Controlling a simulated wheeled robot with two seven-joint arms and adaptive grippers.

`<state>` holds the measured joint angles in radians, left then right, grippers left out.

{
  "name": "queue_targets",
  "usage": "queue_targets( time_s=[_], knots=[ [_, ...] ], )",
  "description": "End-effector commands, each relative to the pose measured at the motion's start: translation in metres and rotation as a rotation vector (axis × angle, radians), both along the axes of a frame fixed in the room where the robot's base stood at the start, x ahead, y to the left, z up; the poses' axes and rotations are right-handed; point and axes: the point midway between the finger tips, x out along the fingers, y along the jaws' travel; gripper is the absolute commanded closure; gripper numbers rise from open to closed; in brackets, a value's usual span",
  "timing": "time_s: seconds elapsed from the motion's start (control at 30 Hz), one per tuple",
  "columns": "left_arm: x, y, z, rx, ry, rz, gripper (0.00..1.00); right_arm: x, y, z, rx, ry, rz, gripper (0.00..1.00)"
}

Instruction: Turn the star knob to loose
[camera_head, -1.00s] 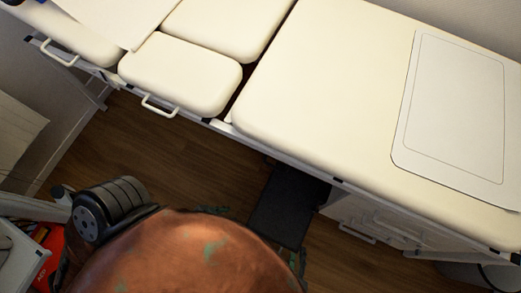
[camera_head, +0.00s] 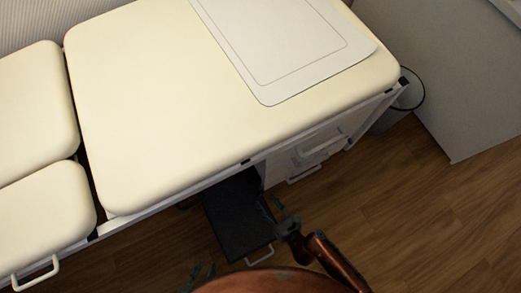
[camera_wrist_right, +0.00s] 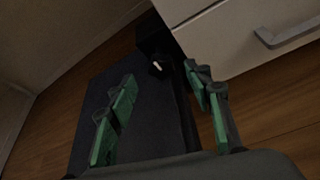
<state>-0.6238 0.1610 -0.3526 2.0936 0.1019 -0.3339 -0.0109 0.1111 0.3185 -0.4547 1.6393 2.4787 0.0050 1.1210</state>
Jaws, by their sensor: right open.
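I cannot make out a star knob for certain in either view. A small dark block (camera_wrist_right: 155,42) with a short white mark shows beyond my fingertips in the right wrist view; I cannot tell what it is. My right gripper (camera_head: 283,214) is in front of the treatment table, above the dark step. In the right wrist view the green-padded fingers of my right gripper (camera_wrist_right: 160,76) are apart with nothing between them. My left gripper (camera_head: 198,274) shows only as dark greenish tips at the bottom edge, mostly hidden behind my own body.
A cream padded treatment table (camera_head: 150,110) fills the upper left, with a white sheet (camera_head: 290,50) on it. Below are white drawers (camera_head: 310,155) and a dark pull-out step (camera_head: 235,220). A bin (camera_head: 400,100) stands at the table's right end. Wooden floor (camera_head: 430,220) is clear at right.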

Motion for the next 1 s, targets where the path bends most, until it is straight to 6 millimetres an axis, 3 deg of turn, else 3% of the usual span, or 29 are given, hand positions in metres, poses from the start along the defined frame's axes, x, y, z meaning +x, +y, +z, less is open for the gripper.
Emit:
queue_targets(
  time_s=[0.03, 0.23, 0.77, 1.0],
  knots=[
    [-0.005, 0.001, -0.010, 0.004, -0.010, -0.006, 0.69, 0.005, 0.004, -0.008, -0.001, 0.004, 0.001, 0.54],
    [-0.009, 0.004, -0.023, 0.004, -0.086, -0.018, 0.69, 0.024, 0.015, -0.016, -0.001, 0.003, 0.001, 0.54],
    [-0.011, 0.005, -0.025, 0.000, -0.145, -0.031, 0.69, 0.038, 0.022, -0.017, -0.002, -0.001, 0.001, 0.54],
    [-0.011, 0.005, -0.025, 0.000, -0.144, -0.031, 0.69, 0.038, 0.022, -0.018, -0.002, -0.001, 0.001, 0.70]
  ],
)
